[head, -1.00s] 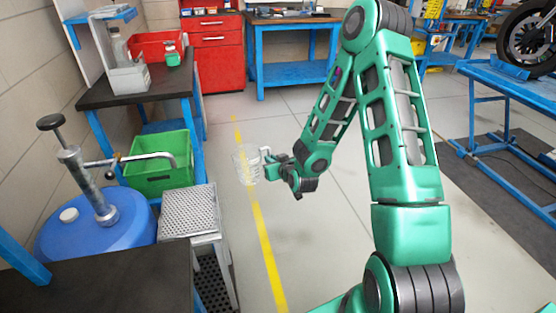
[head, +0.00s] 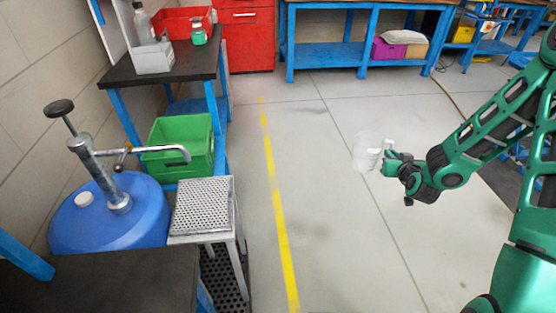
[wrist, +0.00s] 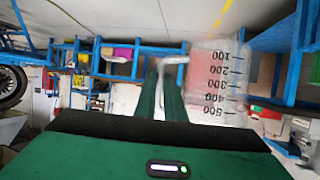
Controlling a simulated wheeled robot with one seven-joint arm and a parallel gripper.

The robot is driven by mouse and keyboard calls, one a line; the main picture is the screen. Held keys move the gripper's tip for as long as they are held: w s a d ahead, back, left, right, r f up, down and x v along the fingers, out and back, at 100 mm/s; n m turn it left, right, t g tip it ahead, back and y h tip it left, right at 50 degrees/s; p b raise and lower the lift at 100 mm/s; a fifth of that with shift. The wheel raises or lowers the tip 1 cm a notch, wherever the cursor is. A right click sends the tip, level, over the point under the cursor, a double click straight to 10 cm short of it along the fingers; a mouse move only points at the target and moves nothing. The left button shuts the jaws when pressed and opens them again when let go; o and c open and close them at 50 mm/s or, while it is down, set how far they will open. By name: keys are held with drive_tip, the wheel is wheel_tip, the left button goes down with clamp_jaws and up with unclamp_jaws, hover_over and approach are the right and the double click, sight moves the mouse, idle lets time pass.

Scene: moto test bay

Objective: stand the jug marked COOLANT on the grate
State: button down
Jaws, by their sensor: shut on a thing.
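My gripper (head: 390,162) is shut on the handle of a clear jug (head: 364,152), held in the air over open floor. In the wrist view the jug (wrist: 212,90) sits right of the fingers (wrist: 168,95), with black marks from 100 to 500 that read upside down. No COOLANT marking is visible on the side I see. The grate (head: 203,206) is a perforated metal top on a small stand, left of the jug and apart from it. Its top is bare.
A blue drum (head: 125,222) with a hand pump stands left of the grate, its spout (head: 172,150) reaching towards it. A green crate (head: 180,145) is behind. A dark bench top (head: 100,280) is in front. Open floor with a yellow line (head: 281,225) lies between grate and jug.

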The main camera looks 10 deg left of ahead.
drive_tip(key=shift+s+a+f+n+g+y, duration=0.1)
drive_tip(key=shift+s+a+n+g+y, duration=1.3)
drive_tip(key=shift+a, duration=7.9)
drive_tip(key=shift+s+a+f+n+g+y, duration=0.1)
drive_tip(key=shift+s+a+n+y, duration=2.55)
drive_tip(key=shift+a, duration=6.6)
drive_tip(key=shift+s+a+f+n+g+y, duration=0.1)
drive_tip(key=shift+s+a+n+g+y, duration=0.8)
drive_tip(key=shift+s+a, duration=5.3)
drive_tip(key=shift+m, duration=0.25)
drive_tip(key=w+a, duration=0.6)
drive_tip(key=shift+w+a, duration=0.1)
drive_tip(key=shift+w, duration=0.1)
drive_tip(key=shift+r, duration=0.1)
drive_tip(key=shift+f, duration=0.45)
